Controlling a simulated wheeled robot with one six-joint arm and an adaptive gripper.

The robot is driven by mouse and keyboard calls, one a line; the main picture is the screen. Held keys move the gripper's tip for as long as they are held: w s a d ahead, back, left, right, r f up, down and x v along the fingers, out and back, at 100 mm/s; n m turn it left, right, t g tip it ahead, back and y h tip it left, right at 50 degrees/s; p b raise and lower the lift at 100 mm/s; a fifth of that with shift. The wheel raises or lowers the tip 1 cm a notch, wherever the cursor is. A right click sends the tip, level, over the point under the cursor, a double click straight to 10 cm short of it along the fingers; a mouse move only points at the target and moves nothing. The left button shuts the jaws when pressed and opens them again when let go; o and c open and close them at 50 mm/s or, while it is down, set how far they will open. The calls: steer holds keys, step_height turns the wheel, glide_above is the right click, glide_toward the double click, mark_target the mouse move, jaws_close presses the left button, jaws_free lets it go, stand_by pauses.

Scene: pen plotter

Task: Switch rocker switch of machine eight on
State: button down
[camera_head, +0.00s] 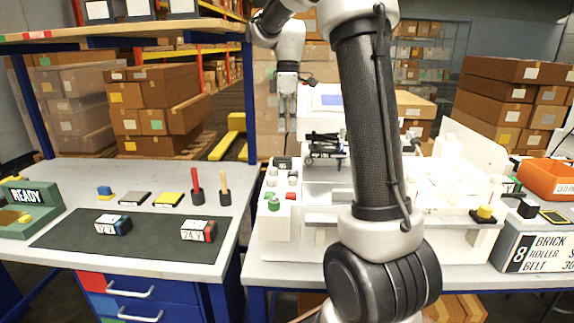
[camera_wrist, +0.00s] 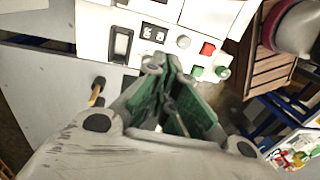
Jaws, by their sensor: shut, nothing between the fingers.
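No contact with the switch shows. In the head view my gripper (camera_head: 286,128) hangs pointing down above the left end of the white machine (camera_head: 290,240). The rocker cannot be made out there. A sign (camera_head: 545,248) with an 8 stands at the right.
Near the rocker are a small display (camera_wrist: 153,33), a grey knob (camera_wrist: 183,41), a red button (camera_wrist: 207,48) and a green button (camera_wrist: 196,72). A left bench holds a dark mat (camera_head: 150,243) with two labelled blocks. A blue post (camera_head: 250,100) stands left of my gripper.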

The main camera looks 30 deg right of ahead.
mark_target(287, 177)
steer(key=f, duration=0.4)
steer(key=s+f, duration=0.1)
steer(key=f, duration=0.2)
steer(key=a+f, duration=0.1)
steer(key=f, duration=0.3)
steer(key=shift+s+f, duration=0.25)
steer(key=shift+f, duration=0.1)
steer(key=shift+s+a+f+t+h, duration=0.1)
steer(key=shift+s+f+t+h, duration=0.1)
steer(key=shift+f+t+h, duration=0.15)
steer(key=shift+w, duration=0.1)
steer(key=shift+r, duration=0.1)
steer(key=shift+w+d+r, duration=0.2)
steer(key=shift+w+d, duration=0.3)
steer(key=shift+w, duration=0.1)
